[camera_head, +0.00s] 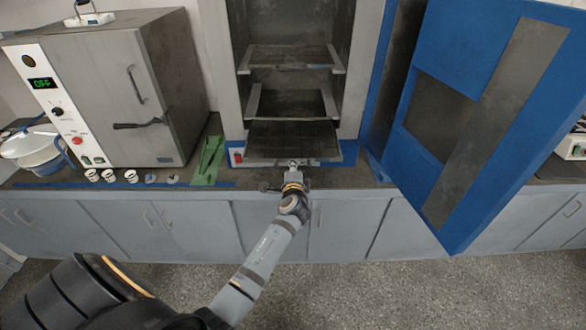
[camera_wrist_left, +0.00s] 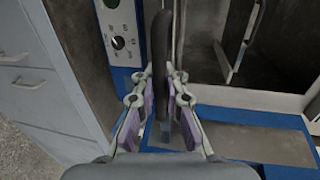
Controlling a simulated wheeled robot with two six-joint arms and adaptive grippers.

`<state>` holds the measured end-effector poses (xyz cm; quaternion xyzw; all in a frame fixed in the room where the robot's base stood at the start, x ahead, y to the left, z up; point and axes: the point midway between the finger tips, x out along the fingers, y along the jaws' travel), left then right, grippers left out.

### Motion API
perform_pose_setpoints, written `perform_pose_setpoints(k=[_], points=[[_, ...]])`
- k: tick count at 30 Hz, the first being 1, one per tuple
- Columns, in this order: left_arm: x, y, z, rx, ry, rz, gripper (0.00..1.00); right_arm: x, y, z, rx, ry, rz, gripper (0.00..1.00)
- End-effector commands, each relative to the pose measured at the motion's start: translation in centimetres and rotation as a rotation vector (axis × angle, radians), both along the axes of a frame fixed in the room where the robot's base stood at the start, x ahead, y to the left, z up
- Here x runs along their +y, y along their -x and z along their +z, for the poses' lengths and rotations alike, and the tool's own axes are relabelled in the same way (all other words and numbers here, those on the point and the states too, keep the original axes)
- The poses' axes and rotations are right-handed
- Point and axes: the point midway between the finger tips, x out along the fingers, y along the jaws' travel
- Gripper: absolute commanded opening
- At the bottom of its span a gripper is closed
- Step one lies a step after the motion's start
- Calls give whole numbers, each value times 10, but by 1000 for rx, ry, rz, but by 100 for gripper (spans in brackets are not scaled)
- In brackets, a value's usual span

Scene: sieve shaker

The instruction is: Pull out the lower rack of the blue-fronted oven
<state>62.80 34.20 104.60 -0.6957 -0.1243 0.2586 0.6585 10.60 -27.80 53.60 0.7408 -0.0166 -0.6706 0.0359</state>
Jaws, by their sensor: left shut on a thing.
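The blue-fronted oven stands open in the head view, its blue door (camera_head: 466,165) swung out to the right. Inside, an upper rack (camera_head: 290,57) sits near the middle of the chamber. The dark flat lower rack (camera_head: 293,138) lies low in the opening and reaches forward to the oven's front edge. My left gripper (camera_head: 293,166) is at the middle of the rack's front edge, shut on it. In the left wrist view the fingers (camera_wrist_left: 160,105) flank a dark bar (camera_wrist_left: 162,45), which appears to be the rack's edge. My right gripper is not in view.
A grey oven (camera_head: 120,95) with an OFF display stands to the left. Grey cabinets (camera_head: 345,225) run below. The floor (camera_head: 400,290) in front is clear.

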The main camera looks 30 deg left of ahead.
Motion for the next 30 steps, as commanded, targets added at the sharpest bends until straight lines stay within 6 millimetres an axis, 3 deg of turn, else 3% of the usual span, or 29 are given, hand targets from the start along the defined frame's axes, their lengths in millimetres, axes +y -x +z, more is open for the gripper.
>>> perform_pose_setpoints(k=[4, 5, 10, 20, 30], points=[[0, -1, 2, -5, -1, -2, 0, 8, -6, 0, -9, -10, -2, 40], [0, -1, 2, -4, -1, -2, 10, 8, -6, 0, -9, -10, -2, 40], [0, -1, 2, -3, 0, -2, 33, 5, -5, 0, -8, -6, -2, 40], [-2, 2, 1, -2, 1, -2, 33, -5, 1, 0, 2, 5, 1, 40], [-32, 51, 11, -1, 3, -1, 33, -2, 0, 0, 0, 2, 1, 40]])
